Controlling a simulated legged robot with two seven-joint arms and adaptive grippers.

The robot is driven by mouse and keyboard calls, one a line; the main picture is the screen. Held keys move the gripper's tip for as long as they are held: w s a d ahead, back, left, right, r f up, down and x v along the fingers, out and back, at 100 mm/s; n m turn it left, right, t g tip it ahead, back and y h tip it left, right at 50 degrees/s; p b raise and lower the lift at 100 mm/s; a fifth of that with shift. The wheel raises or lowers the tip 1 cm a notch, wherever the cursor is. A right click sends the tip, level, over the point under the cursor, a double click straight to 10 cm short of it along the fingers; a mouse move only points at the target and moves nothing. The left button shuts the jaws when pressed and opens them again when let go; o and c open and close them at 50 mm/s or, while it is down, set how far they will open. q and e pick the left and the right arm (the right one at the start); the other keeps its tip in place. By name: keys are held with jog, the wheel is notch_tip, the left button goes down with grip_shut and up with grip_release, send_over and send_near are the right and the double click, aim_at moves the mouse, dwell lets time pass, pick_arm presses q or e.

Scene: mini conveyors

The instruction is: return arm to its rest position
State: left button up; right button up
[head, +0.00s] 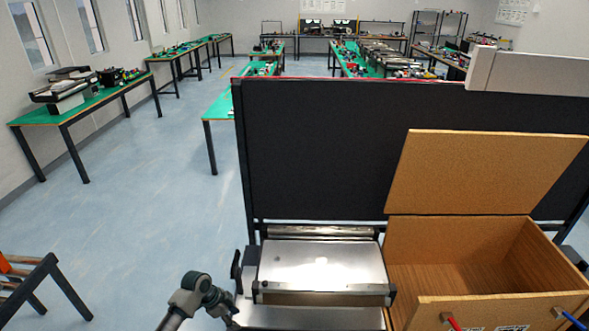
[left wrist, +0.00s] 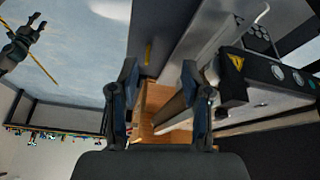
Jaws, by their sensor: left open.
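My left arm (head: 194,291) comes in at the bottom of the head view, bent at a grey joint, just left of the metal conveyor. Its gripper is at the bottom edge there and hardly shows. In the left wrist view my left gripper (left wrist: 158,98) has its two dark fingers apart, with nothing held between them. A wooden surface shows beyond the gap. A dark, claw-like shape (left wrist: 22,42) at the upper left of that view looks like my right gripper.
The conveyor (head: 322,262) stands close right of my left arm. An open wooden box (head: 490,265) with a raised lid (head: 485,172) is at right. A black panel (head: 320,150) stands behind. Green tables (head: 95,104) are farther off. Blue floor at left is largely clear.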

pick_arm(q)
jog(key=s+a+f+n+y+b, duration=0.1)
jog(key=s+a+f+n, duration=0.15)
jog(key=s+f, duration=0.65)
jog(key=s+a+f+n+t+y, duration=0.1)
jog(key=s+f+n, duration=0.25)
jog(key=f, duration=1.15)
jog(key=s+a+f+n+y+b, duration=0.15)
jog(key=s+f+n, duration=0.3)
jog(key=f, duration=0.75)
jog(key=s+f+n, duration=0.1)
jog(key=s+f, duration=0.3)
jog(key=s, duration=0.8)
jog(key=s+f, duration=0.5)
jog(key=s, duration=0.7)
jog(key=s+f+n+y, duration=0.1)
jog(key=s+f, duration=0.4)
jog(key=s, duration=0.7)
jog(key=shift+s+d+n+g, duration=0.2)
jog(key=shift+s+n+g, duration=0.05)
jog(key=shift+n+g, duration=0.1)
